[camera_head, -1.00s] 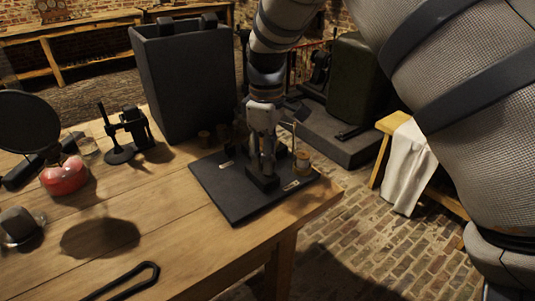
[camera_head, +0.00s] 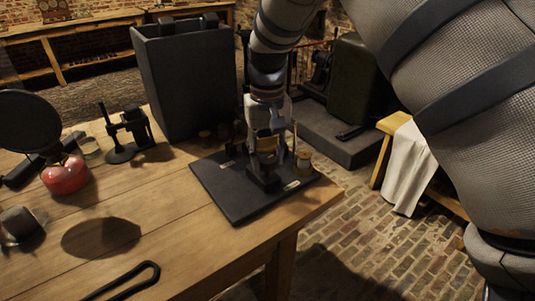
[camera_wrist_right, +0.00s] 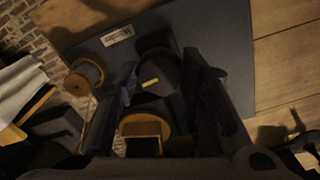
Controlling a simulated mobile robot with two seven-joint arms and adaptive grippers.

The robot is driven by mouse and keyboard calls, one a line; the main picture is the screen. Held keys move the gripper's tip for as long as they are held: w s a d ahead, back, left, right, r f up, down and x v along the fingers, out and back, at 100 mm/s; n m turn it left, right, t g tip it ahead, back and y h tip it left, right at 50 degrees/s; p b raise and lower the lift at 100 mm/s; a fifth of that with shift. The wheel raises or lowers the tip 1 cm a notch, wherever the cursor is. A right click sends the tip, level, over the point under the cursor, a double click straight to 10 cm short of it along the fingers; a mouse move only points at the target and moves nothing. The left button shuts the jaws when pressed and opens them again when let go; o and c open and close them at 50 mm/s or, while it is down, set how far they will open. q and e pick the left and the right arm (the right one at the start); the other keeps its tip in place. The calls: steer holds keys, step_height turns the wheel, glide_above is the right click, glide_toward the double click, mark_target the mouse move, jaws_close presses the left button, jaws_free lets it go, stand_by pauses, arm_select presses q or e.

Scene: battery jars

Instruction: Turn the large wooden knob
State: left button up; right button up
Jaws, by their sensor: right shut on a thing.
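My right gripper (camera_head: 266,158) points down over a black board (camera_head: 228,200) on the near right corner of the wooden table. Its fingers flank a wooden knob (camera_head: 266,146) on a dark mount, and it is shut on that knob. In the right wrist view, the round wooden knob (camera_wrist_right: 141,124) shows between the dark fingers, beside a black rounded part with a small brass-coloured piece (camera_wrist_right: 150,84). Dim light and the fingers hide much of the contact. My left gripper is not in view.
A wooden spool-like part (camera_head: 304,161) stands close to the right of the gripper; it also shows in the right wrist view (camera_wrist_right: 85,73). A tall dark box (camera_head: 185,80) stands behind the board. A red object (camera_head: 65,176) is at left.

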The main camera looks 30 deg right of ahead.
steer(key=m, duration=0.5)
steer(key=shift+m, duration=0.3)
steer(key=m, duration=0.4)
steer(key=shift+f, duration=0.1)
steer(key=m, duration=0.9)
steer(key=shift+m, duration=0.3)
steer(key=m, duration=1)
steer(key=shift+b, duration=0.35)
steer(key=m, duration=0.5)
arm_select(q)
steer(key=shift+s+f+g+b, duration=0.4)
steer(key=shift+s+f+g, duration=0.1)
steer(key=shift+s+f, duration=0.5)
arm_select(e)
steer(key=shift+m, duration=2.1)
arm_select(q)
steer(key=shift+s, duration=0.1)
